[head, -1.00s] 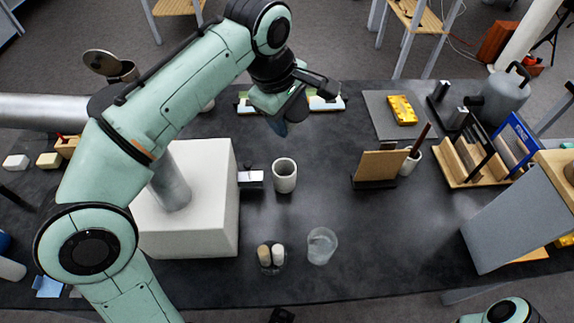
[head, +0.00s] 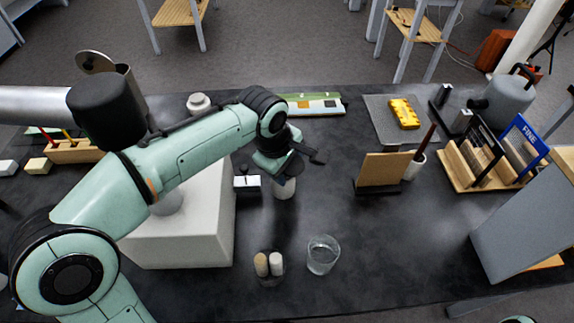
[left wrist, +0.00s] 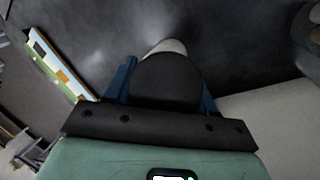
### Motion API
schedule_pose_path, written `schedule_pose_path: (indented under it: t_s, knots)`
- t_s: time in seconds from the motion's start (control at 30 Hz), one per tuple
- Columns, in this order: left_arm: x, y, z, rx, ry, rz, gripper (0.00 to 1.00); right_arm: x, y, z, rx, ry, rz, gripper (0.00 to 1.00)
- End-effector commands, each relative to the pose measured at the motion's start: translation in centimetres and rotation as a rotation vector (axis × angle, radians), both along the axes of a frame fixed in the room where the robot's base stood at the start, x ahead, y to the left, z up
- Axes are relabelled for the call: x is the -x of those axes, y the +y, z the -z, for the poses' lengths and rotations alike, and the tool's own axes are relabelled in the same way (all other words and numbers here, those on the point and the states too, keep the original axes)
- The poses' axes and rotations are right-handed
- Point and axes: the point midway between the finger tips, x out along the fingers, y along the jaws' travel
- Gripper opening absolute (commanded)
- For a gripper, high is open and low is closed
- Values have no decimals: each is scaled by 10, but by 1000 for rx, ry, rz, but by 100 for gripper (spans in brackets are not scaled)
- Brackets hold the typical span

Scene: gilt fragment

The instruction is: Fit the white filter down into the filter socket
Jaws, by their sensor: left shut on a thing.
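The white filter (head: 284,189) appears to be the pale hollow cylinder standing on the dark bench, right of the big white box. My left gripper (head: 281,177) is directly above it, pointing down, and covers its top. In the left wrist view my left gripper (left wrist: 167,92) has its blue fingers on either side of a round dark body with a pale edge (left wrist: 169,46), apparently the filter, and is shut on it. I cannot pick out the filter socket for certain. My right gripper is out of view.
The white box (head: 185,250) stands left of the filter, with a small white-topped block (head: 247,183) between. A glass beaker (head: 322,255) and a small holder with two cylinders (head: 270,280) stand in front. A tan panel (head: 383,171) stands to the right. Bench between beaker and panel is clear.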

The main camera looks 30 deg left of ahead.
Motion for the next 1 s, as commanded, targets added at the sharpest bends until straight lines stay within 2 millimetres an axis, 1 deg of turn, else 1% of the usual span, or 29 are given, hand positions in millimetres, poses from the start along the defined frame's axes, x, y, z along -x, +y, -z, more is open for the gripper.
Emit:
schedule_pose_path:
  t_s: [0.13,0.3,0.33,0.37,0.4,0.67,0.77,0.87,1.0]
  knots:
    - [0,0,0,0,-1,0,19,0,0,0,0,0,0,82]
    - [0,0,5,0,0,0,19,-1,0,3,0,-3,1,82]
    - [0,0,4,0,0,0,64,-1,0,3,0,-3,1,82]
    - [0,0,4,0,0,0,74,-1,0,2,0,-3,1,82]
    - [0,0,4,0,0,0,80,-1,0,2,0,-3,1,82]
    - [0,0,4,0,0,0,80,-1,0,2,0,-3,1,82]
    - [0,0,4,0,-1,0,80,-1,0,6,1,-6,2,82]
    - [3,0,-10,1,-4,0,80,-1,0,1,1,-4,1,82]
    - [15,5,-38,0,-6,-1,80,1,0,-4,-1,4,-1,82]
